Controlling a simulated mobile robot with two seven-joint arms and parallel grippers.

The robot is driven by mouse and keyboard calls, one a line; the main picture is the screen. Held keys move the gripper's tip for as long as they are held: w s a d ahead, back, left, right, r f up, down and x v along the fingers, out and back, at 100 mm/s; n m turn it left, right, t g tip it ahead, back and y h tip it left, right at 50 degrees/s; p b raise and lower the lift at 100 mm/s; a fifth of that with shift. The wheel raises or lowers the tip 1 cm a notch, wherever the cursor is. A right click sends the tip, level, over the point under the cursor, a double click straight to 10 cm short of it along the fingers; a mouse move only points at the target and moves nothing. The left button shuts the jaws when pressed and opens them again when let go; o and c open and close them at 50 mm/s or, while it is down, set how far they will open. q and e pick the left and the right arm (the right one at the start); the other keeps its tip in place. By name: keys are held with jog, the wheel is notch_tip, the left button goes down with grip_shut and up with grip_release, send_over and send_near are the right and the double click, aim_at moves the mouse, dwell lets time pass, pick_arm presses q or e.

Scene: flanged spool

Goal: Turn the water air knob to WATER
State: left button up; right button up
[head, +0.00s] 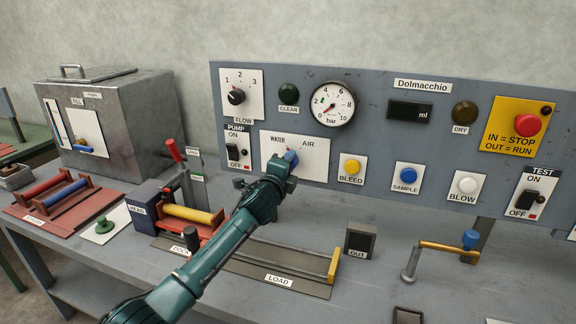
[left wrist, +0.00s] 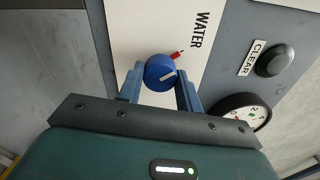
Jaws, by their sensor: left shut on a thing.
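The blue water air knob (head: 291,158) sits on a white plate (head: 320,150) on the grey panel, below the words WATER at left and AIR at right. In the left wrist view the knob (left wrist: 158,73) lies between the two blue fingers of my left gripper (left wrist: 160,88), which is shut on it. A red pointer (left wrist: 178,54) at the knob's edge points toward the WATER label (left wrist: 202,30). AIR is out of sight in that view. In the head view my left gripper (head: 285,168) covers part of the knob. My right gripper is not in view.
The panel also carries a pressure gauge (head: 332,104), a yellow BLEED button (head: 352,167), a FLOW dial (head: 236,97) and a PUMP switch (head: 233,152). A red-handled lever (head: 175,150) stands left of my arm.

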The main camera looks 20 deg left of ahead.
pick_arm(q)
jog(key=o, duration=1)
jog(key=s, duration=1.3)
jog(key=shift+a, duration=0.25)
jog(key=shift+s, duration=0.1)
jog(key=s+d+f+n+g, duration=0.1)
jog(key=s+f+n, duration=0.1)
jog(key=s+f, duration=0.2)
jog(key=s+d+f+n+g+h, duration=0.1)
jog(key=s+d+f+n+g, duration=0.1)
jog(key=s+f, duration=0.3)
jog(key=s+d+f+n+g+h, duration=0.1)
jog(key=s+f+n, duration=0.3)
jog(key=f, duration=0.5)
jog(key=shift+s+d, duration=0.35)
jog(key=shift+d, duration=0.35)
jog(key=s+d+f+n+g, duration=0.1)
jog(key=s+f+n, duration=0.3)
jog(key=s, duration=0.4)
jog(key=s+d+f+n+g, duration=0.1)
jog(key=s+f+n, duration=0.3)
jog(key=s, duration=0.4)
jog(key=shift+d+f+n+g+h, duration=0.15)
jog(key=shift+n+g+h, duration=0.25)
jog(key=shift+n+g, duration=0.25)
